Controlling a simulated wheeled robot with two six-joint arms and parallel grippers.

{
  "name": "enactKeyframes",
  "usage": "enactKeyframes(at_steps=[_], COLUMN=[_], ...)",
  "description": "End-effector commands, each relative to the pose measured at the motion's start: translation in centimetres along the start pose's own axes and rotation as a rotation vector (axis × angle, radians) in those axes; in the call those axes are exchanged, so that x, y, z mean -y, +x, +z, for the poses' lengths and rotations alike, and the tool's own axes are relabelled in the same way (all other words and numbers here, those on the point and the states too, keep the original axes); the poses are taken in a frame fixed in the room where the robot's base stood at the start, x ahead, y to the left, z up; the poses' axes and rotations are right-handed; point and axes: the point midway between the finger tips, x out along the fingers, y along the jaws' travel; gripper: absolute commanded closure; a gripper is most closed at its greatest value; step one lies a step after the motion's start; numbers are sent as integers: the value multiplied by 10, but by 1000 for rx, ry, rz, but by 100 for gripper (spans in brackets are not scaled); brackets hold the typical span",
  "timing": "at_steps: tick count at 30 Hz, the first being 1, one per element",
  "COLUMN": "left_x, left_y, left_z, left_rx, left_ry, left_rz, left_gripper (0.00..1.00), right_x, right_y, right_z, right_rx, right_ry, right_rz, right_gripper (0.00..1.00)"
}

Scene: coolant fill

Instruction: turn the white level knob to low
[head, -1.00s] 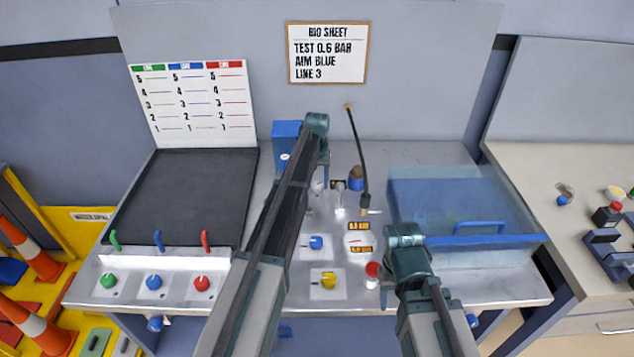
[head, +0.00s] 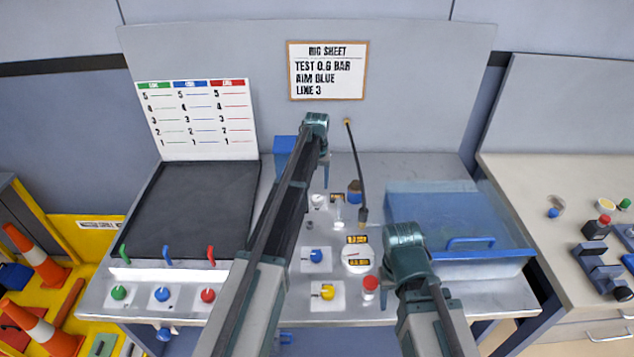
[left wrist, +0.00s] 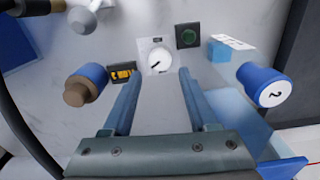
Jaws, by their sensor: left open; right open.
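The white level knob (left wrist: 160,61) sits on a white plate in the left wrist view, with a dark pointer mark aimed down-left. It lies ahead of my left gripper's fingertips (left wrist: 155,75), in line with the gap between them and apart from them. In the head view, the knob (head: 319,201) shows beside my left arm, which covers part of the panel. My left gripper (head: 325,180) is open and empty above the bench's back part. My right gripper (head: 390,274) is open beside the red-topped part, its fingers mostly hidden by its wrist.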

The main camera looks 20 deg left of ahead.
Motion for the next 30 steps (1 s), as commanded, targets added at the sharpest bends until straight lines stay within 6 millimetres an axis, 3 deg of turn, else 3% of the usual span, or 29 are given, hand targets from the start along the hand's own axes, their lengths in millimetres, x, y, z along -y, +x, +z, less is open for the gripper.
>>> enactKeyframes(at_steps=[1, 12, 24, 28, 30], left_x=[0, 0, 0, 0, 0], left_y=[-17, -68, -73, -73, -73], left_z=[0, 0, 0, 0, 0], left_rx=[0, 0, 0, 0, 0], left_ry=[0, 0, 0, 23, 93], left_rz=[0, 0, 0, 0, 0], left_gripper=[41, 41, 41, 24, 24], right_x=[-2, -6, -7, -7, -7], right_y=[-16, -68, -73, -73, -73], right_z=[1, 4, 4, 4, 4], right_rx=[0, 0, 0, 0, 0], right_ry=[0, 0, 2, 2, 2], right_rz=[0, 0, -1, -1, -1], right_gripper=[50, 50, 50, 50, 50])
